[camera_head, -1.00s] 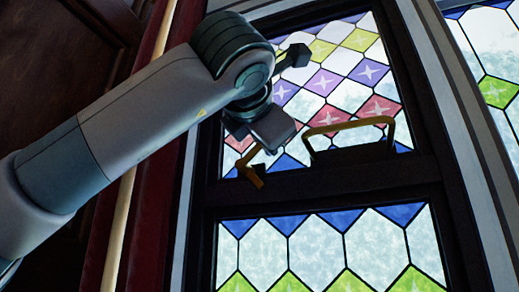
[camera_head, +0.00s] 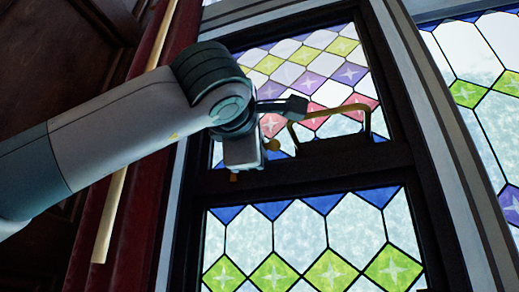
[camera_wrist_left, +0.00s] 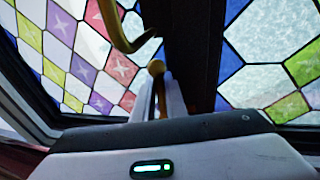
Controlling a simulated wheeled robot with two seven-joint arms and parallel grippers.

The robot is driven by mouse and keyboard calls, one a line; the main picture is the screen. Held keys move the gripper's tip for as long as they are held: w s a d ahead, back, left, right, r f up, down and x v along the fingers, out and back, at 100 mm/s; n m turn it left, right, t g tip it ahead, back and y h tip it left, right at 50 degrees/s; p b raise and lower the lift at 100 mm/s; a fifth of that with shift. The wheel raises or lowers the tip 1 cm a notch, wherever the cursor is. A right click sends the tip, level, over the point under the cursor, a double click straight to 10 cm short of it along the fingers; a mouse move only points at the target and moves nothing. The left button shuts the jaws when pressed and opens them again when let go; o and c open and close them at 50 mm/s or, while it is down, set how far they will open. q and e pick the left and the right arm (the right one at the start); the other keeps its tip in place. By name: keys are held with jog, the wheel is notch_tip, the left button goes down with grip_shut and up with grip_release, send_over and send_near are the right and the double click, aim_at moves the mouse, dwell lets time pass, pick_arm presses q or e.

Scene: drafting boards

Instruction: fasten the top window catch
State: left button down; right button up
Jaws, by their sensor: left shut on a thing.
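The top window catch is a brass piece on the dark rail at the foot of the upper sash. Its round knob (camera_head: 273,144) shows just right of my left gripper (camera_head: 262,152) in the head view. Another bit of brass shows below the gripper body, and the rest is hidden behind it. In the left wrist view, the brass knob (camera_wrist_left: 156,67) stands up between the two pale fingers of my left gripper (camera_wrist_left: 159,88), which are shut on the catch's lever. Whether the catch is engaged cannot be seen. My right gripper is not in view.
A brass bar handle (camera_head: 334,113) stands out from the rail just right of my left gripper; it also shows in the left wrist view (camera_wrist_left: 117,28). Dark window frame members (camera_head: 300,178) surround the stained glass. A wooden pole stands at the left.

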pick_arm(q)
jog(key=shift+d+f, duration=0.1)
jog(key=shift+f, duration=0.05)
jog(key=c, duration=1.8)
grip_release()
jog(key=shift+r+n+y+p, duration=0.3)
jog(key=shift+r+n+p, duration=0.3)
jog(key=shift+n+p, duration=0.3)
jog(key=r+n+p, duration=0.1)
jog(key=n+p, duration=0.1)
jog(key=n, duration=0.1)
jog(key=a+r+n+y+p, duration=0.1)
jog(key=n+p, duration=0.2)
jog(key=a+r+n+g+y+p, duration=0.1)
jog(key=r+n+p, duration=0.1)
jog(key=shift+w+n, duration=0.4)
jog(key=n+p, duration=0.1)
jog(key=a+n+p, duration=0.1)
jog(key=r+n+g+p, duration=0.1)
jog(key=shift+w+a, duration=0.15)
jog(key=shift+w, duration=0.1)
jog(key=s+a+b, duration=0.2)
jog(key=s+b, duration=0.7)
jog(key=s, duration=0.8)
jog(key=shift+s+a+f, duration=0.15)
jog(key=shift+a+f, duration=0.05)
jog(key=shift+a, duration=0.1)
